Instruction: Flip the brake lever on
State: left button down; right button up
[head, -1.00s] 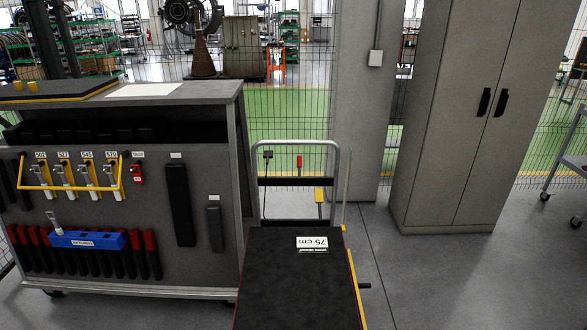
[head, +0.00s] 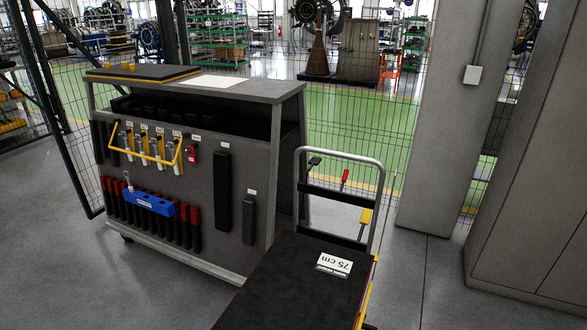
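A platform cart (head: 275,285) with a black deck stands at the bottom centre of the head view. A grey tubular push handle (head: 340,156) rises at its far end. By the handle are a small red-tipped lever (head: 345,178), a black grip-like part (head: 314,162) and a yellow pedal-like piece (head: 366,216) lower down. I cannot tell which of these is the brake lever, or whether it is on or off. Neither of my grippers is in view.
A grey tool cabinet (head: 235,225) on castors stands close to the cart's left, with hanging tools and a blue holder (head: 150,203). A grey pillar (head: 425,160) and tall locker (head: 535,190) stand to the right. Mesh fencing runs behind. Floor is clear at left.

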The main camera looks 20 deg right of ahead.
aim_at(344, 179)
jog(key=i+l+u, duration=0.15)
jog(key=l+u, duration=0.2)
jog(key=l, duration=0.75)
jog(key=l+u, duration=0.35)
jog(key=l, duration=0.8)
jog(key=l+z, duration=0.35)
jog(key=i+l+z, duration=0.15)
jog(key=l+z, duration=0.35)
jog(key=z, duration=0.3)
jog(key=l+z, duration=0.15)
jog(key=z, duration=0.35)
jog(key=i+l+z, duration=0.1)
jog(key=z, duration=0.35)
